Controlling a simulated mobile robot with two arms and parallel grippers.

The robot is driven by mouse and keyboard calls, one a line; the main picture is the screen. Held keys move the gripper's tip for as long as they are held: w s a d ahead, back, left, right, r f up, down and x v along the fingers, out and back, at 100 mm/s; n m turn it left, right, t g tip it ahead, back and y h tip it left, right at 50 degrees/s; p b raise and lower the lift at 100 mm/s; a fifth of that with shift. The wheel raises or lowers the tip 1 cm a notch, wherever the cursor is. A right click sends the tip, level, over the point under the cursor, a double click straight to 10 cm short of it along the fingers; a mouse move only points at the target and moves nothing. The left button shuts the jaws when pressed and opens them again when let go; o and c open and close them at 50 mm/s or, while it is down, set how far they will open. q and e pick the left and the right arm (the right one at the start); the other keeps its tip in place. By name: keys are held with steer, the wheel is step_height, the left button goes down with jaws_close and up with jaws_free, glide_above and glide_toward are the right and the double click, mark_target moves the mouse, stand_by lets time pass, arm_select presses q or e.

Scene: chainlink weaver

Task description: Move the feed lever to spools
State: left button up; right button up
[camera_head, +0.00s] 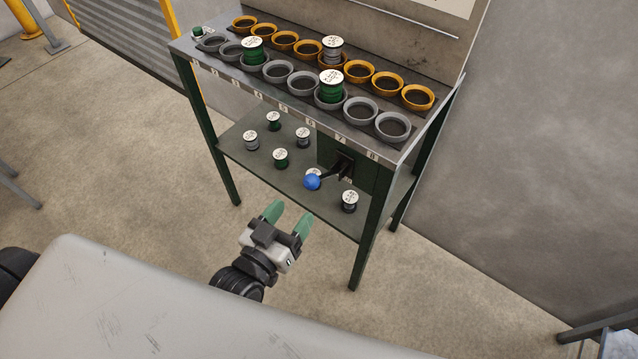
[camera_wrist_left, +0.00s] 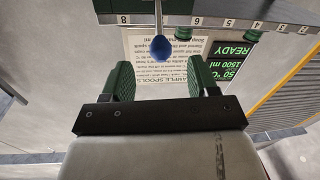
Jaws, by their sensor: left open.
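The feed lever has a black arm (camera_head: 334,173) ending in a blue ball knob (camera_head: 312,181), and sticks out from a dark panel under the bench top. The knob also shows in the left wrist view (camera_wrist_left: 162,48), above and roughly midway between the fingers. My left gripper (camera_head: 288,217), with green fingers, is open and empty in front of the bench, below and left of the knob, apart from it. Its open fingers (camera_wrist_left: 160,75) also show in the wrist view. Small spools (camera_head: 281,158) stand on the lower shelf. My right gripper is not in view.
The bench top holds rows of grey cups (camera_head: 393,126) and orange cups (camera_head: 417,97), with green-wound spools (camera_head: 331,86) in some. A bench leg (camera_head: 368,245) stands right of the lever. A sign (camera_wrist_left: 165,62) and a READY display (camera_wrist_left: 233,52) show in the wrist view.

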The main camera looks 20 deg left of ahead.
mark_target(316, 183)
arm_select(q)
steer(key=x, duration=0.9)
steer(key=shift+w+d+p, duration=0.1)
steer(key=shift+d+p, duration=0.05)
steer(key=shift+p, duration=0.25)
steer(key=shift+c, duration=0.2)
jaws_close()
